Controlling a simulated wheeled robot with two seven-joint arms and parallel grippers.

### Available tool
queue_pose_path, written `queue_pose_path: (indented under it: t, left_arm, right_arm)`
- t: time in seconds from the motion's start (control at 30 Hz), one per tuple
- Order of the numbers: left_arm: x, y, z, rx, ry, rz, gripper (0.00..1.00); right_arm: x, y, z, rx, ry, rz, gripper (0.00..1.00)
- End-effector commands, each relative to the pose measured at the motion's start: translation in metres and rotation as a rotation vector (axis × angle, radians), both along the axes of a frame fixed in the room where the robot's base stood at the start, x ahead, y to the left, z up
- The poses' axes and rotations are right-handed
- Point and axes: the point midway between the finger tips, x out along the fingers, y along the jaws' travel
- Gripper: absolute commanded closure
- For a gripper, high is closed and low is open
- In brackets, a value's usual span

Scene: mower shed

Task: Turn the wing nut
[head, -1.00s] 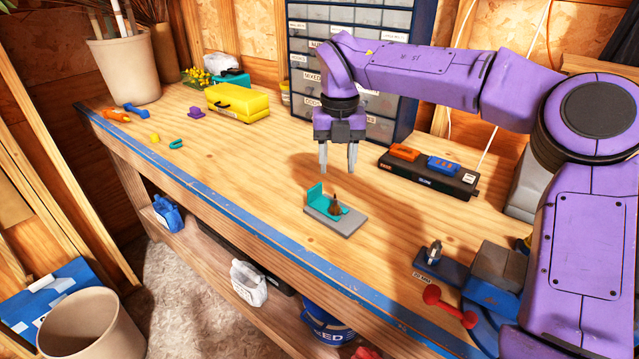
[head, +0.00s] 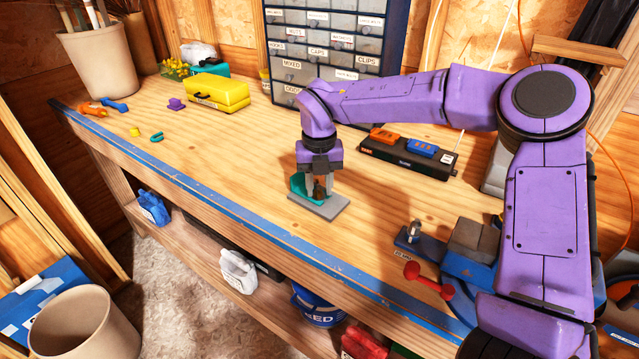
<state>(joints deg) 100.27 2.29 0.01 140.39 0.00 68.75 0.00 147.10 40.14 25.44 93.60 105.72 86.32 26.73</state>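A grey plate (head: 328,208) with an upright teal bracket (head: 297,184) lies on the workbench. A small dark brown piece, seemingly the wing nut (head: 319,190), stands on it, partly hidden by my fingers. My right gripper (head: 322,190) points straight down over the plate, with its two fingers apart on either side of the dark piece. Whether a finger touches it is too small to tell. My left gripper is out of the picture.
A black holder (head: 408,160) with orange and blue items lies behind the plate. A blue vise (head: 460,262) with a red handle stands at right. A yellow box (head: 218,92) sits at the back left.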

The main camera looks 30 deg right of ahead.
Motion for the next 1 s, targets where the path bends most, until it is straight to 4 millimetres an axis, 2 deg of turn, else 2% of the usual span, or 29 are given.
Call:
queue_pose_path:
  t: [0.03, 0.07, 0.1, 0.27, 0.4, 0.53, 0.63, 0.87, 0.9, 0.97, 1.0]
  left_arm:
    - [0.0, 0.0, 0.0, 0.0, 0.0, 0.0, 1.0]
    - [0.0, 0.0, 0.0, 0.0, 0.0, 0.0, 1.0]
    - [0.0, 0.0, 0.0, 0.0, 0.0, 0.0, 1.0]
    - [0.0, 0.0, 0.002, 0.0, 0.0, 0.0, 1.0]
    - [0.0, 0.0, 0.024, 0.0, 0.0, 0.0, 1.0]
    - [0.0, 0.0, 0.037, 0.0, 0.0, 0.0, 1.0]
    - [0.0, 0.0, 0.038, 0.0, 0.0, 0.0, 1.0]
    - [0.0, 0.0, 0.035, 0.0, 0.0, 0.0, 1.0]
    - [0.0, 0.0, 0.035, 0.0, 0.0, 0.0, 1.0]
    - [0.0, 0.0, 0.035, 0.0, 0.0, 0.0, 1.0]
    - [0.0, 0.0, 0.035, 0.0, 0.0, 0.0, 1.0]
  right_arm:
    - [0.0, 0.0, 0.0, 0.0, 0.0, 0.0, 0.85]
    - [0.0, 0.0, 0.0, 0.0, 0.0, 0.0, 0.94]
    - [0.0, 0.0, 0.0, 0.0, 0.0, 0.0, 1.0]
    - [0.0, 0.0, 0.001, 0.0, 0.001, 0.012, 1.0]
    - [0.0, 0.0, 0.006, 0.003, 0.004, 0.176, 1.0]
    - [-0.001, 0.0, 0.004, 0.001, 0.004, 0.34, 1.0]
    - [-0.001, 0.0, 0.001, 0.0, 0.002, 0.393, 1.0]
    - [0.0, 0.0, -0.001, -0.002, 0.001, 0.397, 1.0]
    - [0.0, 0.0, -0.001, -0.002, 0.001, 0.397, 0.72]
    - [0.0, 0.0, -0.001, -0.002, 0.002, 0.396, 0.52]
    - [0.0, 0.0, -0.001, -0.002, 0.001, 0.396, 0.52]
